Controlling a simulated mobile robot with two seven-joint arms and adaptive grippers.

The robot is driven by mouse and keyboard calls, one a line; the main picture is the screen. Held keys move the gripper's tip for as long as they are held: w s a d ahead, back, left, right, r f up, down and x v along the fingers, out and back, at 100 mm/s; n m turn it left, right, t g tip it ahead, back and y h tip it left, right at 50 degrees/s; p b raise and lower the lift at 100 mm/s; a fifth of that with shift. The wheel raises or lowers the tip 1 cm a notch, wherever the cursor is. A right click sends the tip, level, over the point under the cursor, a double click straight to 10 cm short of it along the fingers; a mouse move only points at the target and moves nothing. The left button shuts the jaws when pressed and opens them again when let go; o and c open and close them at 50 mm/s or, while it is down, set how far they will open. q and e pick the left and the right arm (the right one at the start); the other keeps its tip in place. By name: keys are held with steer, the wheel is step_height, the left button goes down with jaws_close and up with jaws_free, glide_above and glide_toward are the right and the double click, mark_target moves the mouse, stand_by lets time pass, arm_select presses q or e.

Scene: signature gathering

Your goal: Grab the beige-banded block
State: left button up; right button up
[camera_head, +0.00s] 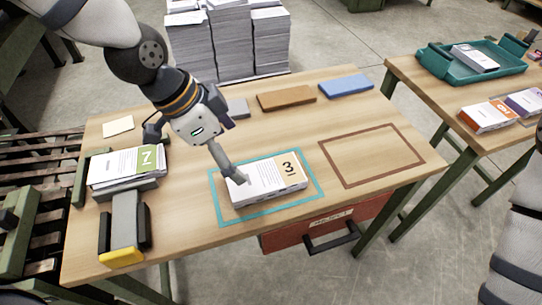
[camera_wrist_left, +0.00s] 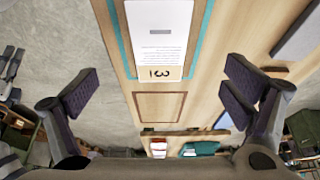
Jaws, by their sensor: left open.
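The beige-banded block (camera_head: 262,188) is a white stack of printed pages with a beige band marked 3. It lies flat inside a teal outline (camera_head: 222,211) on the wooden table. In the left wrist view the block (camera_wrist_left: 158,35) shows at the top centre, its band toward the middle. My left gripper (camera_head: 197,155) is open and empty, above the table with one finger overlapping the block's left part in the head view. In the wrist view the fingers (camera_wrist_left: 160,88) are spread wide, with the block farther off between them. My right gripper is out of view.
A green-banded block (camera_head: 128,165) lies at the table's left, behind a grey and yellow device (camera_head: 125,230). A brown outline (camera_head: 345,178) to the right is empty. Brown (camera_head: 286,97) and blue (camera_head: 346,86) pads lie along the back. A side table holds a teal tray (camera_head: 440,62).

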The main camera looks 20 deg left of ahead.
arm_select(q)
steer(key=b, duration=0.1)
glide_above(255, 178)
steer(key=s+a, duration=0.2)
step_height(255, 178, down, 6)
steer(key=shift+d+r, duration=0.1)
steer(key=shift+r, duration=0.05)
steer(key=shift+w+d+f, duration=0.1)
steer(key=shift+f, duration=0.15)
steer(key=x, duration=0.2)
steer(key=b+x, duration=0.1)
steer(key=x, duration=0.2)
steer(key=shift+w, duration=0.25)
steer(key=shift+r, duration=0.2)
steer(key=c, duration=1.4)
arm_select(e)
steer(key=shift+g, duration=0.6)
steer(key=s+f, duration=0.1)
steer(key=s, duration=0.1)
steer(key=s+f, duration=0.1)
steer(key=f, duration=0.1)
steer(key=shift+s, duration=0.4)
arm_select(q)
steer(key=shift+c, duration=0.2)
